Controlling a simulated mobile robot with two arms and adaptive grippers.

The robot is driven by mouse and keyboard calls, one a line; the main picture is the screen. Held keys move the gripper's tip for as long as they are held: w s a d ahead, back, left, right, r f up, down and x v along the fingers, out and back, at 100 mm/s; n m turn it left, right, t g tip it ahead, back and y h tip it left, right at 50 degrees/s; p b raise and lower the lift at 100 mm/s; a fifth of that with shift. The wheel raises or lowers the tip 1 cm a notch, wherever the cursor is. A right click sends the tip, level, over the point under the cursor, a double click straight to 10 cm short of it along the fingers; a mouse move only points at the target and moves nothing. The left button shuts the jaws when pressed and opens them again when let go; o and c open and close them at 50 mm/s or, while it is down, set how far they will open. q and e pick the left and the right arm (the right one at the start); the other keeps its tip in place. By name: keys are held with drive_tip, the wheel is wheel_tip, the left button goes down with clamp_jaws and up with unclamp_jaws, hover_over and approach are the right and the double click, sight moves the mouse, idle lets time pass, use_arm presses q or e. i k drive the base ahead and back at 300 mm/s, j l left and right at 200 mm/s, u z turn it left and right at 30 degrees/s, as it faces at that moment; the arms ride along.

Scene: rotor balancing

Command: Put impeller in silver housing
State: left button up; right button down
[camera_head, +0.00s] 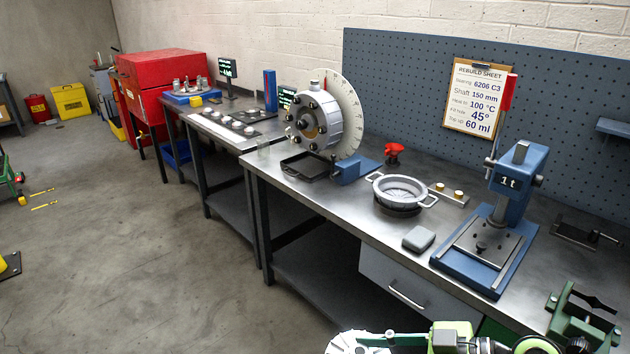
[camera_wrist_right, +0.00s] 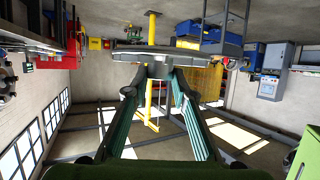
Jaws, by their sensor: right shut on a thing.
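A pale grey, finned disc that looks like the impeller (camera_head: 352,343) shows at the bottom edge of the head view, partly cut off. In the right wrist view the impeller (camera_wrist_right: 130,52) is seen edge-on across the fingertips. My right gripper (camera_wrist_right: 158,70) is shut on its middle and holds it up, clear of the bench. A silver open round vessel with two side loops (camera_head: 400,187) sits on a dark base on the bench. I cannot tell for certain which is the silver housing. My left gripper is not in view.
A blue press (camera_head: 513,190) stands right of the open vessel. A grey block (camera_head: 418,239) lies in front of it. A black tray (camera_head: 303,167), a red knob (camera_head: 394,152) and a green vice-like fixture (camera_head: 580,318) are also on the bench. The floor at left is mostly clear.

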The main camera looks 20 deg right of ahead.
sight(399, 198)
drive_tip(key=i+j+z, duration=0.25)
drive_tip(key=i, duration=0.2)
drive_tip(key=i+j+z, duration=0.1)
drive_tip(key=i+z, duration=0.15)
drive_tip(key=i, duration=0.25)
drive_tip(key=i+j+z, duration=1.15)
drive_tip(key=j+z, duration=0.2)
drive_tip(key=j, duration=0.15)
drive_tip(key=i+j+z, duration=0.25)
drive_tip(key=j, duration=0.15)
drive_tip(key=k, duration=0.1)
